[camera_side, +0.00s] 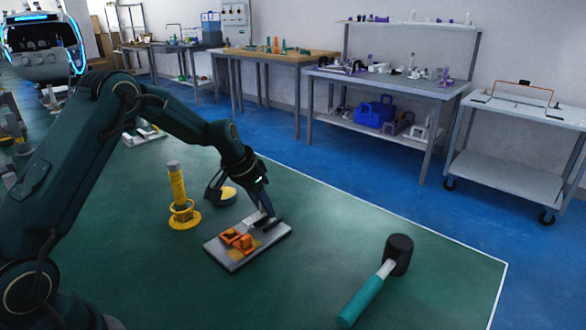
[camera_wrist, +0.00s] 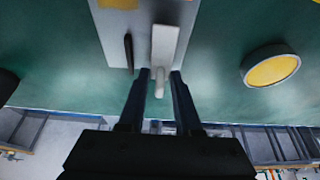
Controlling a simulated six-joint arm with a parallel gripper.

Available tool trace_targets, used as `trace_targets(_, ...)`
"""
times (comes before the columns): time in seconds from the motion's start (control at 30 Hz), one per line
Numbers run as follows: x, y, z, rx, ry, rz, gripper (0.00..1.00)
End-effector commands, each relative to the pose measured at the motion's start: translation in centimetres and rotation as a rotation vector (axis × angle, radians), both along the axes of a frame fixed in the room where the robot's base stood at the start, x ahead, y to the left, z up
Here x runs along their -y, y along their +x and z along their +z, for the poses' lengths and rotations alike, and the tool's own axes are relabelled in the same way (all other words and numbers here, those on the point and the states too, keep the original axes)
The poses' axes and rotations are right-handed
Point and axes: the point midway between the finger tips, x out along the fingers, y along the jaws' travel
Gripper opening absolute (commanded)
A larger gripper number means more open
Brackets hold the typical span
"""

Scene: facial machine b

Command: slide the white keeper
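The white keeper (camera_wrist: 165,46) lies on a light grey plate (camera_wrist: 112,28), with its narrow tab (camera_wrist: 159,82) pointing toward my gripper in the wrist view. In the side view the keeper (camera_side: 255,217) is small and partly covered by my gripper (camera_side: 266,206). My gripper (camera_wrist: 160,73) is open, with one finger on each side of the tab. Gaps show between the fingers and the tab. A dark bar (camera_wrist: 128,53) lies to the left of the keeper. Orange blocks (camera_side: 238,240) sit on the plate in the side view.
A yellow post on a ring base (camera_side: 182,213) stands left of the plate. A round dish with a yellow face (camera_wrist: 271,70) lies right of the keeper in the wrist view. A hammer (camera_side: 365,297) lies at the right. The green tabletop between plate and hammer is clear.

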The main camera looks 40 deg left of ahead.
Motion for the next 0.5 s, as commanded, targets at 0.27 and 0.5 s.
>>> trace_targets(0.27, 0.00, -0.01, 0.02, 0.000, 0.000, 0.000, 0.00)
trace_targets(0.5, 0.01, -0.37, 0.05, 0.000, -0.001, -0.001, 0.00)
